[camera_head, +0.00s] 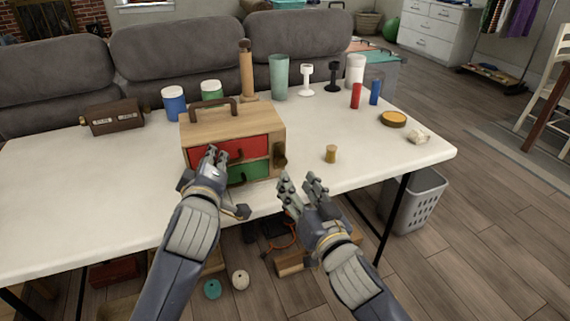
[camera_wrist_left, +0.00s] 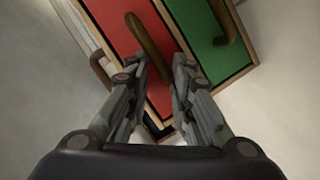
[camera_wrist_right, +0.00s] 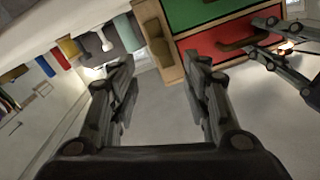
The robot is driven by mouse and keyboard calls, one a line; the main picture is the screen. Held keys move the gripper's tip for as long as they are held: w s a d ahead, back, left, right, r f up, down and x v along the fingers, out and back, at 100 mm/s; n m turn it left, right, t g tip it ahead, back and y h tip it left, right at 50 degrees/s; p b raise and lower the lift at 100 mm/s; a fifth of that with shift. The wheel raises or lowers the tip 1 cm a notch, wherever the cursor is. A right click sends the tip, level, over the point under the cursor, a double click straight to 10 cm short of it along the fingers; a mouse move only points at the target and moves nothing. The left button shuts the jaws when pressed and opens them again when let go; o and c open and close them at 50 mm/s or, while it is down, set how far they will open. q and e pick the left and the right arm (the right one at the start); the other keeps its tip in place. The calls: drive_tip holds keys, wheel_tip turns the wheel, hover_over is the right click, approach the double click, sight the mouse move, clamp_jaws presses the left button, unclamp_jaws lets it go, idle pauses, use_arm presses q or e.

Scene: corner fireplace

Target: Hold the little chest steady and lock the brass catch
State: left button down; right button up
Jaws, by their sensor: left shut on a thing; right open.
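The little wooden chest (camera_head: 232,122) stands upright near the table's front edge, with a red drawer (camera_head: 247,146) above a green drawer (camera_head: 249,171). Both drawers look shut. My left gripper (camera_head: 214,156) is shut on the red drawer's curved brown handle (camera_wrist_left: 148,40). A brown fitting (camera_head: 280,156) sits on the chest's right side, also seen in the right wrist view (camera_wrist_right: 156,44); I cannot tell whether it is the catch or how it is set. My right gripper (camera_head: 303,184) is open and empty, in front of the chest's right corner, apart from it.
A small brass-coloured cylinder (camera_head: 331,154) stands on the table (camera_head: 400,170) right of the chest. A dark brown box (camera_head: 116,117) is at the left. Jars, a wooden mill (camera_head: 247,72) and a green tumbler (camera_head: 279,77) stand behind. The table's front left is clear.

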sight(283, 162)
drive_tip(key=x, duration=0.8)
drive_tip(key=shift+w+a, duration=0.15)
drive_tip(key=shift+w, duration=0.1)
clamp_jaws()
